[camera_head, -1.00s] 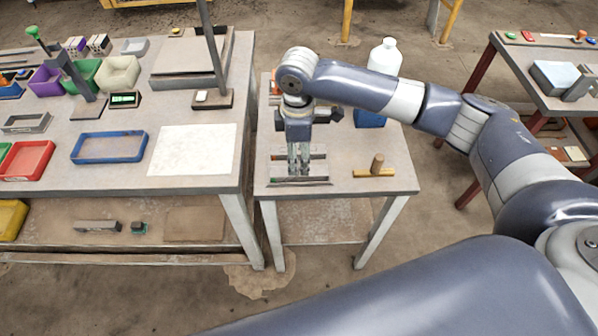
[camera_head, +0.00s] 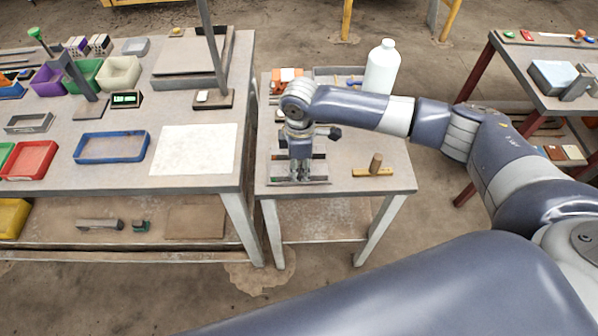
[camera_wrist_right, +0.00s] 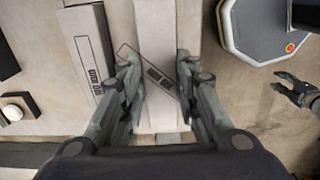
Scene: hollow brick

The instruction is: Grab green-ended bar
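Narrow gaps seem to show between the fingertips and this bar. A grey bar (camera_wrist_right: 80,45) with a dark label lies to its left. No green end can be made out on either bar.
A wooden piece with an upright peg (camera_head: 374,168) stands right of the rack. A white bottle (camera_head: 382,68) and an orange item (camera_head: 286,76) are at the back. The larger table on the left holds a blue tray (camera_head: 111,147) and a pale sheet (camera_head: 195,150).

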